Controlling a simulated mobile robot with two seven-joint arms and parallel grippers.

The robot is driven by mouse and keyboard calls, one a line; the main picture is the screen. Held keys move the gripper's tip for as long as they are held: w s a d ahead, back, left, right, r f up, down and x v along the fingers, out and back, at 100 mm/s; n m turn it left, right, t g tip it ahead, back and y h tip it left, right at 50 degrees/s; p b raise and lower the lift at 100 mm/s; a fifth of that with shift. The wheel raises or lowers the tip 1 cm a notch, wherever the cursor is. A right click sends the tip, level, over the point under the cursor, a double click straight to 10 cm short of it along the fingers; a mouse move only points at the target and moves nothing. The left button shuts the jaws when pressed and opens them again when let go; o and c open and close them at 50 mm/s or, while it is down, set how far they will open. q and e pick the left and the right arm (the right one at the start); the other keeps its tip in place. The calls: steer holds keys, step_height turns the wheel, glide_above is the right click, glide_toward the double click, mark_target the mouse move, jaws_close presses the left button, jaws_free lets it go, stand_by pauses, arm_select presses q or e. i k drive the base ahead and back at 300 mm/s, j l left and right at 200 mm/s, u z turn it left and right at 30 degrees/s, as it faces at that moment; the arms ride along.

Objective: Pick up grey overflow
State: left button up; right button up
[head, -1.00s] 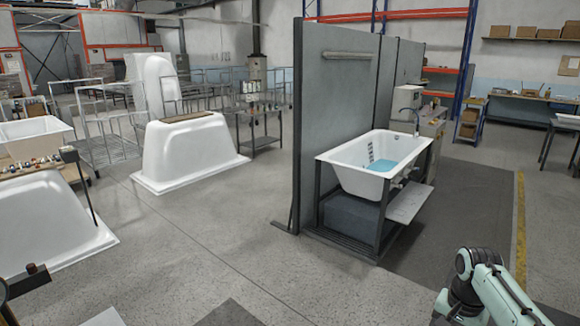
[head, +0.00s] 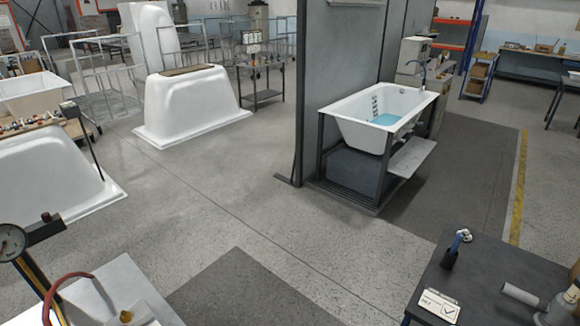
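I cannot make out a grey overflow for certain. The fingers of neither gripper show, and nothing of my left arm is in view.
The dark table (head: 485,262) carries a blue-and-white piece in a dark holder (head: 449,258) and a card with a tick (head: 438,306). A gauge on a stand (head: 12,242) is at the left. A bathtub (head: 350,122) stands on a frame beyond. Open floor lies between.

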mark_target(553, 313)
steer(key=z, duration=2)
steer(key=l+u, duration=0.1)
steer(key=u, duration=0.3)
steer(key=l+u, duration=0.15)
steer(key=u, duration=0.25)
steer(key=l+u, duration=0.1)
steer(key=u, duration=0.3)
steer(key=l+u, duration=0.25)
steer(key=k+l+u, duration=0.2)
steer(key=l, duration=0.2)
steer(key=l+u, duration=0.25)
steer(key=k+l, duration=0.05)
steer(key=l, duration=0.05)
